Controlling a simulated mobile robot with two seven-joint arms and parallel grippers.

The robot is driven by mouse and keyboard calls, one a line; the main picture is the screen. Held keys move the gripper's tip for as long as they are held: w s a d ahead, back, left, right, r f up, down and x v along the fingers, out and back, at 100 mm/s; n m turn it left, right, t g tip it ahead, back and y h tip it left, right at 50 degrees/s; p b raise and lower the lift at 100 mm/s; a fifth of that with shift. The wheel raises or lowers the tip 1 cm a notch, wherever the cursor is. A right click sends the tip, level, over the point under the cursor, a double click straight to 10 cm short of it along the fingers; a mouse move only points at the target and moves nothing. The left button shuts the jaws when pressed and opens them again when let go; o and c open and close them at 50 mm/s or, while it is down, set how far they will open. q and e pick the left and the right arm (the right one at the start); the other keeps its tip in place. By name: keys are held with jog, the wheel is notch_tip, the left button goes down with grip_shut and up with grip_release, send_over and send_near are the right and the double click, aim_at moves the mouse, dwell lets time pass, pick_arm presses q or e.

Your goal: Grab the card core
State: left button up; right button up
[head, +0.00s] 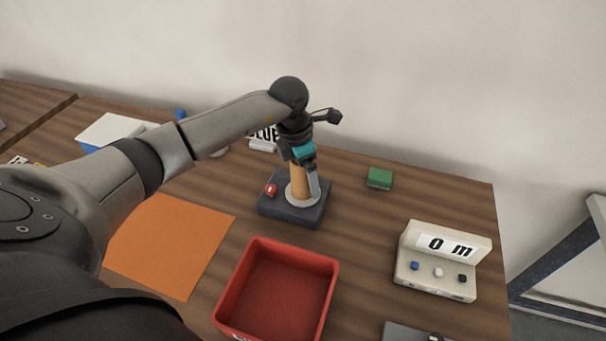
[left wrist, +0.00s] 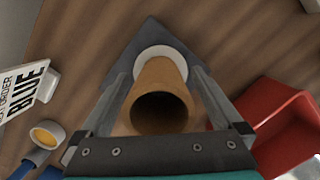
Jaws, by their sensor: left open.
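The card core (head: 299,181) is a brown cardboard tube. It stands upright on a round light disc (head: 302,192) on a dark square base (head: 291,211). In the left wrist view I look down on the open end of the card core (left wrist: 159,108). My left gripper (head: 305,180) is above and around the tube. Its two fingers (left wrist: 161,88) are open, one on each side of the core. I cannot tell whether either finger touches it. My right gripper is in neither view.
A red tray (head: 284,287) stands in front of the base, with an orange sheet (head: 172,243) to its left. A device reading "0 m" (head: 443,262) is at the right. A green block (head: 380,178) lies behind. A sign reading "BLUE" (left wrist: 30,88) stands near the base.

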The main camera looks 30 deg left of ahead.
pick_arm(q)
jog(key=shift+f, duration=0.15)
jog(key=c, duration=1.4)
